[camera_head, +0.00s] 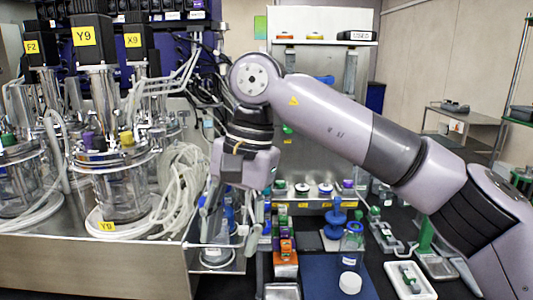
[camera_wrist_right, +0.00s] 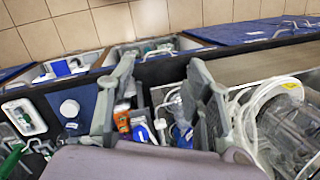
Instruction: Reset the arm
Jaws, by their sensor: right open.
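My right arm comes in from the lower right of the head view, rises to a bent joint, then points down. Its right gripper (camera_head: 229,232) hangs at the right end of the steel bioreactor bench, left of the bottles and racks. Its fingers are apart with nothing held between them. In the right wrist view, the open right gripper (camera_wrist_right: 160,62) shows two grey fingers spread wide, with an orange bottle and white-and-blue items visible between and beyond them. My left gripper is in neither view.
Bioreactor vessels (camera_head: 123,185) labelled Y9 and coiled clear tubing (camera_head: 180,185) stand close left of the gripper. A wall shelf (camera_head: 325,41) is behind.

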